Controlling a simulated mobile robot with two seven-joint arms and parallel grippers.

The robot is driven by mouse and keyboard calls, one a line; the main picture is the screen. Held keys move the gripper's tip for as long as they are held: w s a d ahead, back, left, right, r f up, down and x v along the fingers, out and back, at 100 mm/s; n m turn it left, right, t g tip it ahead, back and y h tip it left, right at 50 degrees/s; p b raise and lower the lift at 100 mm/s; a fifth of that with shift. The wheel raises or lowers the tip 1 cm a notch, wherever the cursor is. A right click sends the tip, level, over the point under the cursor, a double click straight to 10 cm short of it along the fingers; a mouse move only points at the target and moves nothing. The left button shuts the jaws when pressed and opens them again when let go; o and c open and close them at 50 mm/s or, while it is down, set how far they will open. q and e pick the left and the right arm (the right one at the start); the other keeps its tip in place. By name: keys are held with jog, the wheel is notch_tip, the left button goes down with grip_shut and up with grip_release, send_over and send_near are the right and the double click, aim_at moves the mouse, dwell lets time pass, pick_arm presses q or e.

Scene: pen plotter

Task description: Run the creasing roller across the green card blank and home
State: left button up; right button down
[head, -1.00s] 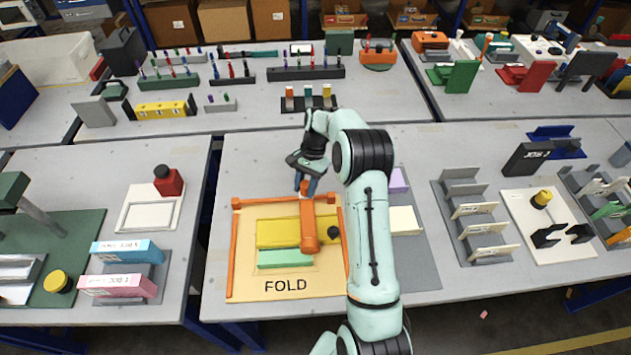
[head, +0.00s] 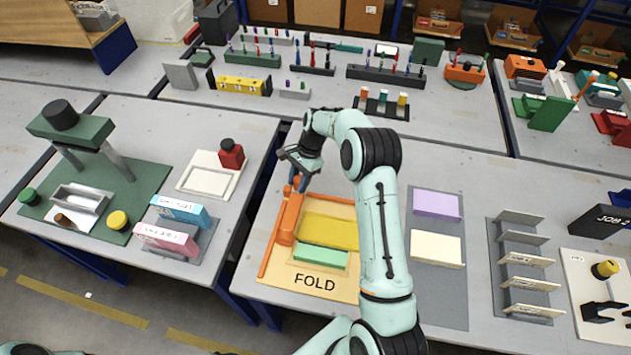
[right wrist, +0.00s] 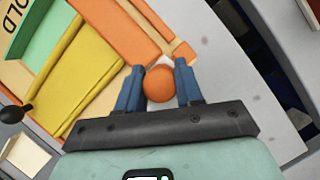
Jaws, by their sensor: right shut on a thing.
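The fold board (head: 285,279), marked FOLD, lies on the table with orange rails. The orange creasing roller (head: 287,220) is at the board's left side, close to the left rail and left of the card. My right gripper (head: 296,184) is at the roller's far end. In the right wrist view its blue fingers are shut on the round orange roller knob (right wrist: 160,84). My left gripper is out of view.
My right arm covers the board's right side. A grey mat (head: 440,285) with purple (head: 436,204) and cream (head: 436,249) blocks is to the right. A black knob (right wrist: 14,113) shows beside the yellow plate. The board's left side is near the table edge.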

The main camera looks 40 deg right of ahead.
jog(key=shift+w+a, duration=0.3)
jog(key=shift+w, duration=0.1)
jog(key=shift+r, duration=0.1)
jog(key=c, duration=0.7)
grip_release()
jog(key=shift+w+a, duration=0.1)
jog(key=shift+w, duration=0.05)
jog(key=shift+c, duration=0.2)
jog(key=v, duration=1.3)
jog(key=shift+r, duration=0.15)
